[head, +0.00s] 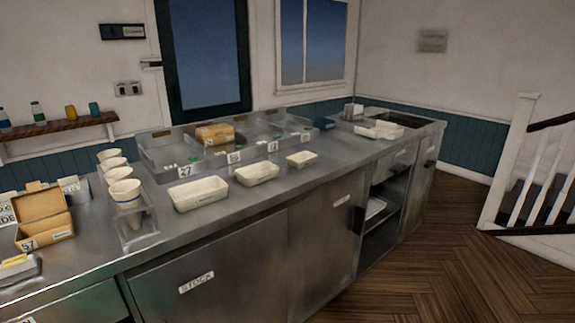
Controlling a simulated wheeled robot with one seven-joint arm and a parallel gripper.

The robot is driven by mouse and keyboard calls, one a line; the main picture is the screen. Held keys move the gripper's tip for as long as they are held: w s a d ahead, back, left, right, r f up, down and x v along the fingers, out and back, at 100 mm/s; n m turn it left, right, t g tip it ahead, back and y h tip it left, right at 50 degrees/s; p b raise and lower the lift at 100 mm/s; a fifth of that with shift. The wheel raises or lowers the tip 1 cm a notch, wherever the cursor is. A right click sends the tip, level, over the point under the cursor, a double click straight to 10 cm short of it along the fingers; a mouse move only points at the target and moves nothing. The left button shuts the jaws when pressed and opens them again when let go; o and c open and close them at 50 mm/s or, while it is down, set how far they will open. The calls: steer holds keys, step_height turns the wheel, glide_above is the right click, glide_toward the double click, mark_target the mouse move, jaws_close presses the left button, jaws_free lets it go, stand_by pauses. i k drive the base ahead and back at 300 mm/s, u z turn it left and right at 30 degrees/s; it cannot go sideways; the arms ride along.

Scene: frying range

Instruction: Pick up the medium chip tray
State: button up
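Three cream chip trays stand in a row along the front of the steel counter, getting smaller from left to right. The largest tray (198,193) is at the left. The medium chip tray (257,174) is in the middle, upright and apart from its neighbours. The smallest tray (301,159) is at the right. All three look empty from here. My gripper is not in view, and nothing touches the medium tray.
Behind the trays is a steel bin unit (160,153) with number labels and a cardboard box (214,134). Stacked cups (124,190) and an open carton (43,215) stand at left. More trays (379,129) lie at the far right. The wooden floor (430,270) is clear at right.

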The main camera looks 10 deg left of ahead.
mark_target(249, 176)
steer(key=u, duration=0.25)
steer(key=i, duration=1)
steer(key=u, duration=0.95)
steer(key=i, duration=0.6)
steer(key=u, duration=0.5)
